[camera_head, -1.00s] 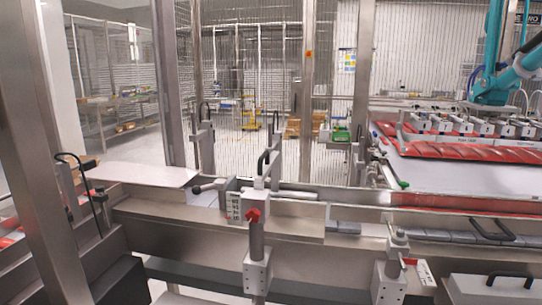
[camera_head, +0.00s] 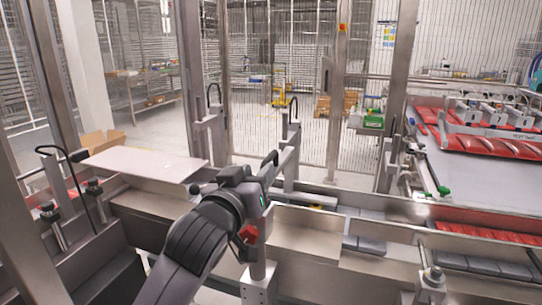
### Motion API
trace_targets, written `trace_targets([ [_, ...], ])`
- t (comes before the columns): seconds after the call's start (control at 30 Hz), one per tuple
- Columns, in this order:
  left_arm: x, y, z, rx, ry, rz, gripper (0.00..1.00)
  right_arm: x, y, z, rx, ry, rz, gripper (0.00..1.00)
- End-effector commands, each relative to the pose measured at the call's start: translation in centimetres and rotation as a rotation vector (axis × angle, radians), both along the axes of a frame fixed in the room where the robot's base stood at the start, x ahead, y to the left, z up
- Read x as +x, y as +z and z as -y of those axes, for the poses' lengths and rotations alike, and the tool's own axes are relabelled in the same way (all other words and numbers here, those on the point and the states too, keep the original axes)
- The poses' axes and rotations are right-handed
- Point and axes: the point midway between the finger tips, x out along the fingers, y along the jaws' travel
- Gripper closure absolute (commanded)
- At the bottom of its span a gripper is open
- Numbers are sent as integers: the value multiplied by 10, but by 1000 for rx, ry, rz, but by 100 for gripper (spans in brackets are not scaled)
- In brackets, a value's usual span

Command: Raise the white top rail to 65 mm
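A pale top rail (camera_head: 310,221) runs along the near side of the conveyor. It is carried on an upright post (camera_head: 258,270) with a red clamp knob (camera_head: 249,234). My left gripper (camera_head: 264,178) is at the top of this post, close to the black loop handle (camera_head: 270,158). My dark arm reaches it from below and hides the white bracket and its scale label. The fingers are too hidden to tell whether they are open, or touch the handle. My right gripper is out of view.
A second post (camera_head: 431,285) with a clamp stands at the lower right. A white plate (camera_head: 146,163) lies at the left. Metal frame uprights (camera_head: 329,170) stand behind. Red packs (camera_head: 490,143) lie on the belt at the right.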

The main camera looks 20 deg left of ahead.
Motion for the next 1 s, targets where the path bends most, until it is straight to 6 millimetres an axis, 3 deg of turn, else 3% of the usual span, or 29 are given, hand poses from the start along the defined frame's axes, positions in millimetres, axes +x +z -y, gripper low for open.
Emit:
trace_targets([
  [0.5,58,1,2,2,0,0,61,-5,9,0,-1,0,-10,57],
  [0.97,68,0,2,1,-1,0,61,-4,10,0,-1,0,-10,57],
  [1.0,68,0,2,1,-1,0,67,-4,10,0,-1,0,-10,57],
])
